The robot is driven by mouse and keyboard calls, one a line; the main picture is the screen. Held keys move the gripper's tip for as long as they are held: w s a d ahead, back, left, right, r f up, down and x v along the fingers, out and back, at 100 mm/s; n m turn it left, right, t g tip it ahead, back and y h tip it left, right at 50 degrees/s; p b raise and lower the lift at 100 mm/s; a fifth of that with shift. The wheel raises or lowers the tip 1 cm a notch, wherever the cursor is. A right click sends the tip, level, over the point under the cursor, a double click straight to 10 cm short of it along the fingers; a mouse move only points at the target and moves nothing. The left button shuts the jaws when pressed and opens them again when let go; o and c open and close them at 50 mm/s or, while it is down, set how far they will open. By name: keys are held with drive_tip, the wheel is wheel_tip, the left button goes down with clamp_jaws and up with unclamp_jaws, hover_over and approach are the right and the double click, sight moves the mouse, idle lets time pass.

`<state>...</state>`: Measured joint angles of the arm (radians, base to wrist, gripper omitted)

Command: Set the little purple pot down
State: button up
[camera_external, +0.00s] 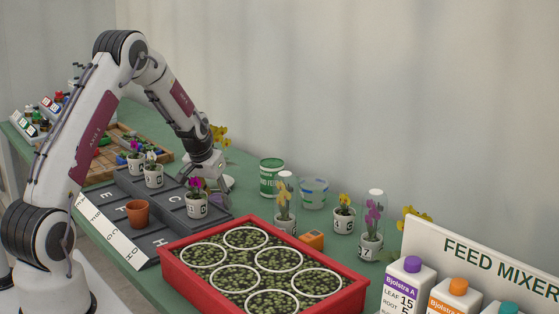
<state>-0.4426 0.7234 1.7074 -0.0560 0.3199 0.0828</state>
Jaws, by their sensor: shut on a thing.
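My gripper (226,184) points down over the green table, just behind the right end of the dark lettered stand (172,227). It is shut on the little purple pot (218,199), of which only a small purple patch shows low by the fingers. The white pot with a magenta orchid (196,206) stands in front and hides part of that spot. I cannot tell whether the purple pot touches the table.
The stand also holds an empty terracotta pot (138,213) and two white orchid pots (154,177). A red tray (172,275) with white rings lies in front. A green tin (270,177), a blue-white pot (314,193) and glass-covered orchids (371,238) stand to the right.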

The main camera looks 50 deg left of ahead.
drive_tip(key=shift+f, duration=0.15)
drive_tip(key=o, duration=0.7)
drive_tip(key=v, duration=1.1)
drive_tip(key=shift+s+r, duration=0.15)
drive_tip(key=shift+r, duration=0.15)
drive_tip(key=shift+s+r, duration=0.15)
drive_tip(key=shift+r, duration=0.2)
drive_tip(key=shift+d, duration=0.1)
idle(0.5)
